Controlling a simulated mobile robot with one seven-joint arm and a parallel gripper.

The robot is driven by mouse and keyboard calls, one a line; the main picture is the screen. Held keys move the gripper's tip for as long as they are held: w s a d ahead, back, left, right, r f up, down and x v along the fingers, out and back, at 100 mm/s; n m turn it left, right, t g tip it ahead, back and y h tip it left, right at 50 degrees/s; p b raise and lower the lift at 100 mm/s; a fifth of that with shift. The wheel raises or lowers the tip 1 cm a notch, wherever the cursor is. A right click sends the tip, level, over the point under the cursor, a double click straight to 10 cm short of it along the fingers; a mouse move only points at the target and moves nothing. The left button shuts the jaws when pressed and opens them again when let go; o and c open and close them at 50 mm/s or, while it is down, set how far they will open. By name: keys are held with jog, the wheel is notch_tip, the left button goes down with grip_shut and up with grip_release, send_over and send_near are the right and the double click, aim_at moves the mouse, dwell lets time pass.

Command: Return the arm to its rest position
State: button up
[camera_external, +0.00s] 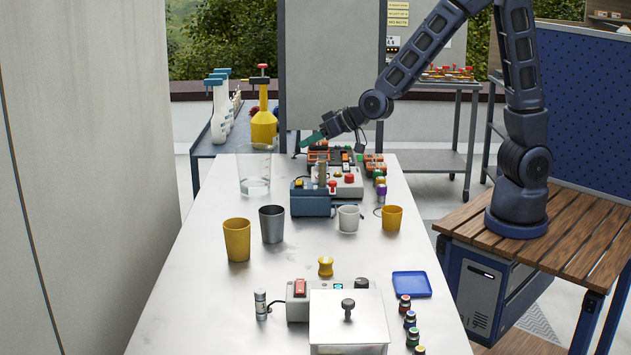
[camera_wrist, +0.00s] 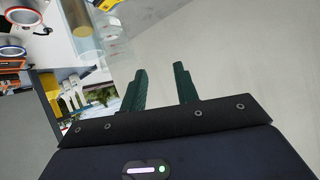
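My arm rises from the slatted wooden stand at the right and reaches left over the far end of the metal table (camera_external: 195,290). My gripper (camera_external: 309,141) is in the air above the far part of the table, near the control boxes. In the wrist view my gripper (camera_wrist: 160,68) has its two green fingers apart, with nothing between them. Behind the fingers is plain grey surface.
A glass beaker (camera_external: 254,174), grey cup (camera_external: 272,224), yellow cup (camera_external: 237,240) and control box (camera_external: 335,190) stand on the table. A blue tray (camera_external: 411,284) lies nearer. A grey panel (camera_external: 330,65) stands behind my gripper.

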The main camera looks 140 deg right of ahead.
jog(key=a+r+n+t+y, duration=0.1)
jog(key=a+r+n+y, duration=0.2)
jog(key=a, duration=0.7)
jog(key=a+r+n+y, duration=0.2)
jog(key=a+r, duration=0.1)
jog(key=a, duration=0.7)
jog(key=a+r+n+t+y, duration=0.1)
jog(key=a+r+n+y, duration=0.25)
jog(key=a, duration=0.55)
jog(key=s+a+r+n+g, duration=0.1)
jog(key=s+a+n+g, duration=0.1)
jog(key=s+a, duration=0.6)
jog(key=s+a+r+n+g+y, duration=0.1)
jog(key=s+a+r+n, duration=0.1)
jog(key=s+a, duration=0.6)
jog(key=shift+s+n+g, duration=0.4)
jog(key=shift+s+n, duration=0.25)
jog(key=shift+s, duration=0.5)
